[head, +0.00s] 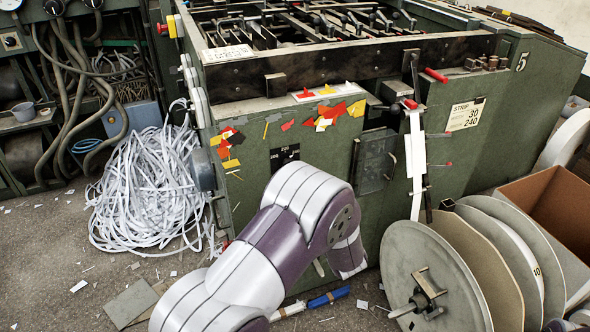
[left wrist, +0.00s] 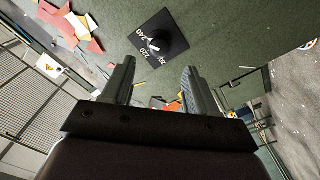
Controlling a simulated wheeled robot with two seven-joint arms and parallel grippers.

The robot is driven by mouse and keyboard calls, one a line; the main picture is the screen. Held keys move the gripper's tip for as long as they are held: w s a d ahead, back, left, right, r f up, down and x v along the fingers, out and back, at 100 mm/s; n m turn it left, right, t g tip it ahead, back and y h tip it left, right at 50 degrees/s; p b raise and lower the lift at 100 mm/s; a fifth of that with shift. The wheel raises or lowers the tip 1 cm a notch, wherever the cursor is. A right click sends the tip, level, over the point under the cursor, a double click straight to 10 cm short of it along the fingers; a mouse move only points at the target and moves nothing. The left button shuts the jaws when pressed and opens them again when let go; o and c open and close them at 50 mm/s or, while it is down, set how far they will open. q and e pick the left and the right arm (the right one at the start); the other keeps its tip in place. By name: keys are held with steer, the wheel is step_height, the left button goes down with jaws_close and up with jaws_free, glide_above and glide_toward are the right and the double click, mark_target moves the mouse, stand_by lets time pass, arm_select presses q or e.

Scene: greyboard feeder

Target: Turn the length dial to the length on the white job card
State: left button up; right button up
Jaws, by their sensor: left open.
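The length dial (left wrist: 172,38) is a dark round knob on a black plate with white numbers, on the green machine front. 240 and 220 are readable; a third number is not clear. The knob has a white mark, but I cannot tell which number it points to. In the head view part of the black dial plate (head: 285,154) shows above my arm. A pale card (head: 467,114) on the machine reads STRIP, 30, 240. My left gripper (left wrist: 158,82) is open and empty, its fingers short of the dial and apart from it. My arm hides it in the head view.
Coloured scraps (head: 325,115) cling to the machine front. A heap of white strips (head: 145,190) lies at the left. Large reels (head: 425,275) and a brown box (head: 550,205) stand at the right. A blue marker-like object (head: 328,297) lies on the floor.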

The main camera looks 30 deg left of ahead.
arm_select(q)
steer(key=v, duration=0.4)
steer(key=shift+s+d, duration=0.15)
steer(key=shift+s, duration=0.05)
